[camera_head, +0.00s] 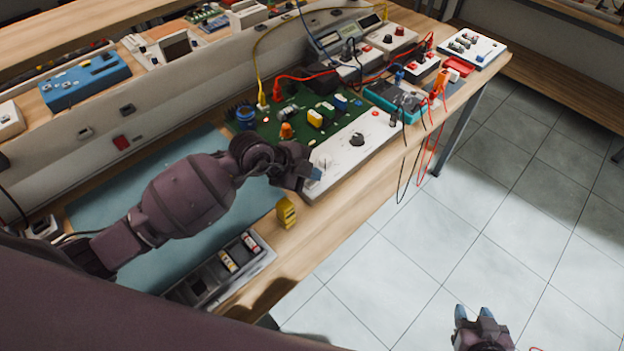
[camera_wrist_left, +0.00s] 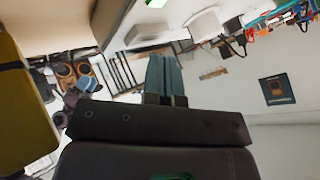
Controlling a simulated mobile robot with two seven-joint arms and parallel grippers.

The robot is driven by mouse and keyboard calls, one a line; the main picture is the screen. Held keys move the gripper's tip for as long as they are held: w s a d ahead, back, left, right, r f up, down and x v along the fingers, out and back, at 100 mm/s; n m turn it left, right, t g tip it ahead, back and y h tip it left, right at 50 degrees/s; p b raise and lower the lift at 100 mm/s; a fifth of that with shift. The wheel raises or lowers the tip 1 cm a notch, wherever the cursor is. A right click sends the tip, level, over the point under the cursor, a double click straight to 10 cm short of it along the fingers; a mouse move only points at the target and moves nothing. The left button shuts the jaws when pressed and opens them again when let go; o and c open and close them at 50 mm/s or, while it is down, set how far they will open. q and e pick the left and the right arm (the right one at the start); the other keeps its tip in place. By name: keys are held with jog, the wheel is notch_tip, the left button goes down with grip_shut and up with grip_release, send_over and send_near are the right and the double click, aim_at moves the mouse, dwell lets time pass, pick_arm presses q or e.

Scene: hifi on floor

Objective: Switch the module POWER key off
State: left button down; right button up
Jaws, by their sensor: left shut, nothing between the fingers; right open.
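The module is a green circuit board (camera_head: 300,112) with a white front panel (camera_head: 338,160) on the bench. A black knob (camera_head: 357,139) stands on the panel, with a small red mark near its right end. I cannot make out a POWER key; my left gripper covers the panel's near left end. My left gripper (camera_head: 314,174) is at that end, its bluish fingertips shut with nothing between them; I cannot tell whether they touch it. The shut fingers also show in the left wrist view (camera_wrist_left: 165,78). My right gripper (camera_head: 473,313) is open and empty over the floor.
A yellow block (camera_head: 286,212) stands on the bench edge near my left gripper. A grey tray (camera_head: 210,285) with small parts lies on the near bench. Red and black leads (camera_head: 428,140) hang over the edge at right. Instruments fill the far end. The tiled floor is clear.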

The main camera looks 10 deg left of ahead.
jog(key=shift+w, duration=0.1)
pick_arm(q)
jog(key=shift+f, duration=0.4)
pick_arm(e)
jog(key=shift+w+r, duration=0.45)
jog(key=shift+r, duration=0.05)
pick_arm(q)
jog(key=shift+p, duration=0.3)
pick_arm(e)
jog(key=shift+s, duration=0.3)
pick_arm(q)
jog(key=shift+r+p, duration=0.2)
jog(key=shift+p, duration=0.1)
jog(key=shift+r+p, duration=0.25)
jog(key=shift+p, duration=0.2)
pick_arm(e)
jog(key=shift+w+r, duration=0.15)
jog(key=shift+r, duration=0.35)
jog(key=shift+w+r, duration=0.15)
jog(key=shift+r, duration=0.35)
jog(key=shift+w+r, duration=0.1)
